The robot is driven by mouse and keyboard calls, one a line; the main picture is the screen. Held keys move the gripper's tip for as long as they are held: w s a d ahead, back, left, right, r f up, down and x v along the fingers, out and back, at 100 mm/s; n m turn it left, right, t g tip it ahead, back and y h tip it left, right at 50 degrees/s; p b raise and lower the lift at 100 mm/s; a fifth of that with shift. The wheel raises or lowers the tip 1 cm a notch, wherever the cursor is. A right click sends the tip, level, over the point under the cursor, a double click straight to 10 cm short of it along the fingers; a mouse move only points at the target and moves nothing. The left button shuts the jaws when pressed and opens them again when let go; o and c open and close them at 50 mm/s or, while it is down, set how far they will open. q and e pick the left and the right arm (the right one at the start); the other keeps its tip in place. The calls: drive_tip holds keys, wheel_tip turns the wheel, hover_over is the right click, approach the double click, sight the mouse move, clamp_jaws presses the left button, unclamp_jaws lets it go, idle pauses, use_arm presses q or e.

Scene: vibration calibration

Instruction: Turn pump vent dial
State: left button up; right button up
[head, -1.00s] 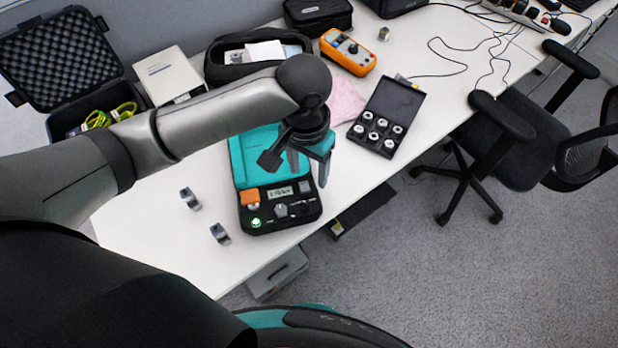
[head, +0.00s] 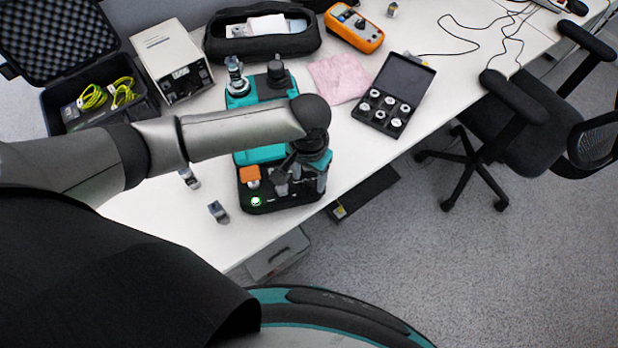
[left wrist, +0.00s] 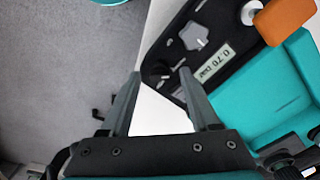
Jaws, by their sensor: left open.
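The teal and black pump unit (head: 262,155) stands near the table's front edge, partly hidden by my left arm. In the left wrist view its black front panel carries a display (left wrist: 215,64) reading 0.70 bar, a grey knob (left wrist: 194,36) and a small black knob (left wrist: 157,71). Which knob is the vent dial I cannot tell. My left gripper (left wrist: 160,73) is open, with its fingertips on either side of the black knob; contact is not clear. In the head view the left gripper (head: 292,180) is over the panel's right part. My right gripper is not in view.
An orange part (head: 249,175) sits at the panel's left. Small metal fittings (head: 218,211) lie left of the unit. A black box of fittings (head: 395,95) and a pink cloth (head: 338,78) lie to the right. A grey instrument (head: 172,62) stands behind. The front edge is close.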

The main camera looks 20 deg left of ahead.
use_arm(q)
drive_tip(key=shift+f, duration=0.35)
clamp_jaws()
idle(0.3)
